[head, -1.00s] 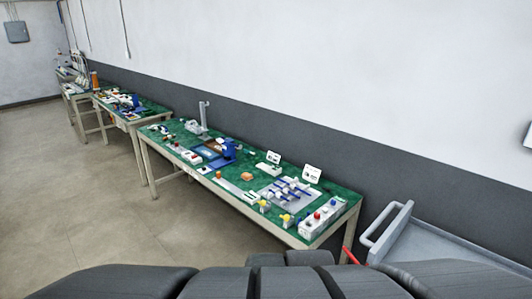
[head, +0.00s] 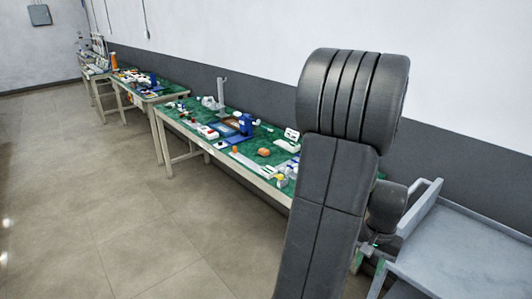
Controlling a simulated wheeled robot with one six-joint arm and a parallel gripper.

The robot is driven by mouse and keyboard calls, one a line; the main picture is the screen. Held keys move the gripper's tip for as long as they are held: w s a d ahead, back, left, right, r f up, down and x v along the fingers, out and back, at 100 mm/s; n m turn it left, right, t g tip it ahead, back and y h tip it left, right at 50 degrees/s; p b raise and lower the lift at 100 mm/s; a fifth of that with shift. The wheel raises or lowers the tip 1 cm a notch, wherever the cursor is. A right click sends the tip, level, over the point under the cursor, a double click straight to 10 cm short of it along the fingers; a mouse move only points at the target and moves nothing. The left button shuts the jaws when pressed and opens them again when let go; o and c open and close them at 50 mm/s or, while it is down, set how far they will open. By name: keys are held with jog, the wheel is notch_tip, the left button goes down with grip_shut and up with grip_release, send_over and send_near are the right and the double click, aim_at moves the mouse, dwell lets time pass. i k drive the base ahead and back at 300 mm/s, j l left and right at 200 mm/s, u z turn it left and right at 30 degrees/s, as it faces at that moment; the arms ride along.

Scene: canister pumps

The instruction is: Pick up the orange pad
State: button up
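An orange pad (head: 264,152), small and block-like, lies on the green top of the nearest workbench (head: 190,112). It is in the middle of the head view, just left of my raised arm. A smaller orange piece (head: 235,149) sits near the bench's front edge, to the left of the pad. My dark arm stands large in the right half of the view and covers the right part of the bench. My gripper's fingers cannot be made out.
A blue device (head: 245,124) and a grey post (head: 222,92) stand on the bench behind the pad. A grey cart (head: 450,250) is at the right. More benches (head: 150,90) line the wall. The floor (head: 150,220) at the left is clear.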

aim_at(264, 152)
jog(key=i+j+z, duration=0.15)
jog(key=i+j, duration=0.7)
jog(key=i, duration=0.15)
jog(key=i+j+z, duration=0.15)
jog(key=i+j, duration=0.8)
jog(key=i+j+z, duration=0.1)
jog(key=i+j, duration=0.8)
jog(key=j, duration=0.15)
